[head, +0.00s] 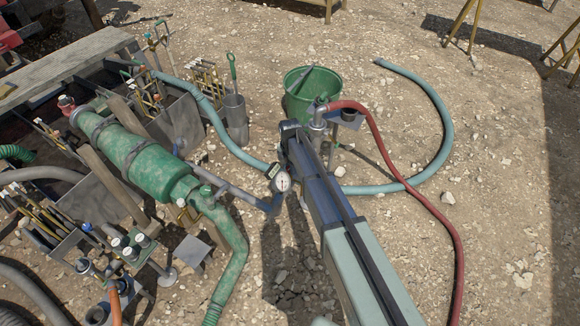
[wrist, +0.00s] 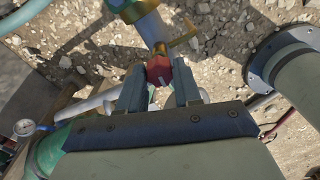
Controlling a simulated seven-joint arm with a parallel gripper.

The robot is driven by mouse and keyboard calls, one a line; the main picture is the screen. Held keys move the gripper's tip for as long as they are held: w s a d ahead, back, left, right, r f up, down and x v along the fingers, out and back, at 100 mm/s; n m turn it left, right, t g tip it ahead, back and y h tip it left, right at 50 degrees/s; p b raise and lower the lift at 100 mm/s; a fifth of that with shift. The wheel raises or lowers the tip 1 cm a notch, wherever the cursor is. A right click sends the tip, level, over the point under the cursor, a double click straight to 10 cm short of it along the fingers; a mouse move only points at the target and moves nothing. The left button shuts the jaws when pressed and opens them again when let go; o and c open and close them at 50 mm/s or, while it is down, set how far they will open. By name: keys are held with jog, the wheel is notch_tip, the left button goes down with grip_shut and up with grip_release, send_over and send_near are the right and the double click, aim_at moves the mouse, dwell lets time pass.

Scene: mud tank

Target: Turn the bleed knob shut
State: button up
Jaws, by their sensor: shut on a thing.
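The red knob (wrist: 158,70) sits between the fingertips of my gripper (wrist: 160,85) in the wrist view, with a pale mark on its face. My gripper is shut on it, one finger on each side. A brass fitting with a lever (wrist: 183,38) lies just beyond the knob, beside a grey pipe (wrist: 152,28). In the head view my gripper (head: 290,130) is beside the metal fitting at the end of the red hose. The knob is hidden there behind my gripper and arm.
A pressure gauge (head: 282,181) is close left of my arm. A green bucket (head: 318,88) stands behind, with a red hose (head: 440,215) and a blue hose (head: 430,105) to the right. A green cylinder (head: 130,150) and racks of tools crowd the left. Open gravel lies at far right.

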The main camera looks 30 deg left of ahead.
jog(key=m, duration=1.3)
jog(key=shift+m, duration=0.6)
jog(key=o, duration=1)
jog(key=shift+c, duration=0.2)
jog(key=shift+o, duration=0.4)
jog(key=shift+s, duration=0.1)
jog(key=shift+r, duration=4.05)
